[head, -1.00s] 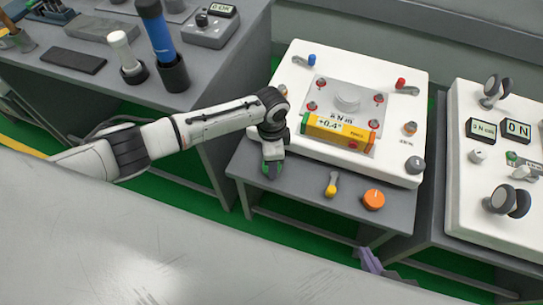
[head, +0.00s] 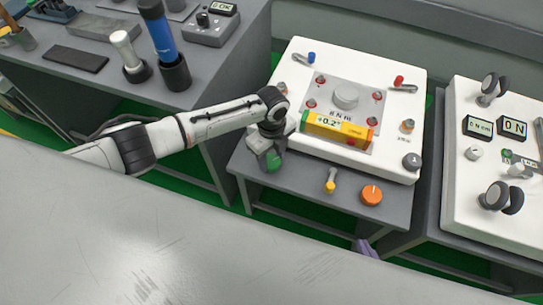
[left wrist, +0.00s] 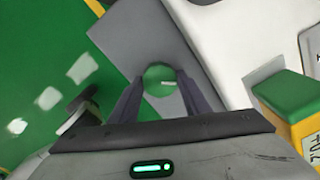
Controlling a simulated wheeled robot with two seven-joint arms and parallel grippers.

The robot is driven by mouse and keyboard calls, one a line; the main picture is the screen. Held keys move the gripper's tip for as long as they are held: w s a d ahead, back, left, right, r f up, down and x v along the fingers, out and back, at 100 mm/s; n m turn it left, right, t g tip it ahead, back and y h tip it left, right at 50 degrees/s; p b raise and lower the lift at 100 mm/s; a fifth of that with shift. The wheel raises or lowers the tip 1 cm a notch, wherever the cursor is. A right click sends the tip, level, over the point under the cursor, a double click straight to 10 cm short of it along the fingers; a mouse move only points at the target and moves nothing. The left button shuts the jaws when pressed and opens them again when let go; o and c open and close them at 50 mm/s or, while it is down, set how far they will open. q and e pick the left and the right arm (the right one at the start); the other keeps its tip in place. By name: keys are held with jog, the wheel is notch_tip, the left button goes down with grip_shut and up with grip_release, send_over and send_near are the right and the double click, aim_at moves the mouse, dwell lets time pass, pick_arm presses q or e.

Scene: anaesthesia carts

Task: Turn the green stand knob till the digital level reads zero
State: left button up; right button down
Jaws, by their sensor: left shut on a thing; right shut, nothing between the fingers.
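The green stand knob (head: 273,163) is at the front left of the grey stand. It also shows as a round green disc (left wrist: 160,78) between the fingers in the left wrist view. My left gripper (head: 268,160) points down over it and is shut on it. The tip of my right gripper (head: 367,248) shows below the stand's front edge, shut and empty.
A yellow-and-grey lever (head: 330,181) and an orange knob (head: 371,195) sit to the right along the stand's front. A white panel with displays (head: 462,190) stands at the right. A bench with blue and white tools (head: 95,85) is at the left.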

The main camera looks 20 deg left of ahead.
aim_at(272, 161)
pick_arm(q)
jog(key=m, duration=0.5)
jog(key=shift+d+m, duration=0.15)
jog(key=shift+m, duration=0.25)
dwell(0.4)
jog(key=o, duration=1)
jog(key=shift+o, duration=0.2)
notch_tip(272, 161, up, 10)
jog(key=p, duration=0.1)
jog(key=shift+r+p, duration=0.15)
jog(key=shift+p, duration=0.2)
